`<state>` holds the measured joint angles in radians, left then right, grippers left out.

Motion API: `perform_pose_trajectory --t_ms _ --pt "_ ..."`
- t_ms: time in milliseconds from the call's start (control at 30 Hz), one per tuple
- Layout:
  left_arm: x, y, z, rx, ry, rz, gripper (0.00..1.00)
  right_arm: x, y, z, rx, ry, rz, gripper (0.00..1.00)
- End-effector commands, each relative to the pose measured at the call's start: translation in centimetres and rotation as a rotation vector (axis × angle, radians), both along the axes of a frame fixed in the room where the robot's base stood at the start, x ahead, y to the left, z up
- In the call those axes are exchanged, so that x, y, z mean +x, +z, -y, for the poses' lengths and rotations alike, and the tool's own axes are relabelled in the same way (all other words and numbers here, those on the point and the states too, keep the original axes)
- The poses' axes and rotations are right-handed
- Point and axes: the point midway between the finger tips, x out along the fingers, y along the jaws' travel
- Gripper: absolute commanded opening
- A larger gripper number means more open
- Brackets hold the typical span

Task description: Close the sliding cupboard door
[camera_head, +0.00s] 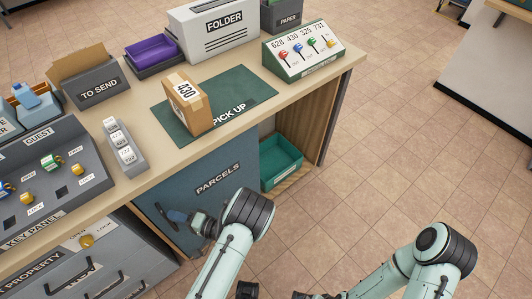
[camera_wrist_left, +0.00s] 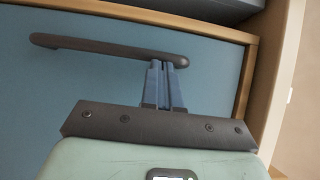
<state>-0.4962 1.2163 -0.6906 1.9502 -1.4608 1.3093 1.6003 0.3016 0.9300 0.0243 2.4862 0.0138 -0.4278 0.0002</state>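The blue sliding cupboard door (camera_head: 222,188), labelled PARCELS, covers the left part of the cupboard under the counter. Its right part stands open. The door's dark bar handle (camera_wrist_left: 100,46) crosses the upper left wrist view. My left gripper (camera_head: 172,214) is at the lower left of the door in the head view. In the left wrist view its blue fingers (camera_wrist_left: 164,68) are together, with the tips at the handle's right end. I cannot tell whether they touch it. My right arm (camera_head: 410,265) is at the lower right; its gripper end is mostly cut off at the bottom edge.
A teal bin (camera_head: 281,165) sits inside the open cupboard part. The counter above holds a parcel (camera_head: 188,103) on a green mat (camera_head: 240,93) and a key rack (camera_head: 302,51). Grey drawers (camera_head: 92,268) stand left of the door. The floor at right is clear.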

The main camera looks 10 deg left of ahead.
Motion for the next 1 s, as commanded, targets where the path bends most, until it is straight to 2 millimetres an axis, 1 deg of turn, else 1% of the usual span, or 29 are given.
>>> perform_pose_trajectory --t_ms 100,467,667,867,1000 --pt "-0.1 0.1 -0.3 0.004 -0.002 0.002 0.00 0.0 0.0 0.0 0.000 0.000 -0.001 1.00" --pt "-0.3 0.1 -0.5 0.006 0.005 0.001 0.00 0.0 0.0 0.0 -0.001 0.000 -0.001 1.00" --pt "0.1 0.1 -0.1 0.006 0.006 0.001 0.00 0.0 -0.1 0.0 0.000 0.000 0.000 1.00" --pt "2.2 -0.1 1.9 0.001 0.002 0.007 0.00 0.3 -0.7 0.0 -0.002 -0.003 0.008 1.00" --pt "1.7 0.1 5.6 0.001 -0.003 0.002 0.00 0.2 -0.5 0.0 -0.002 -0.002 0.007 1.00"
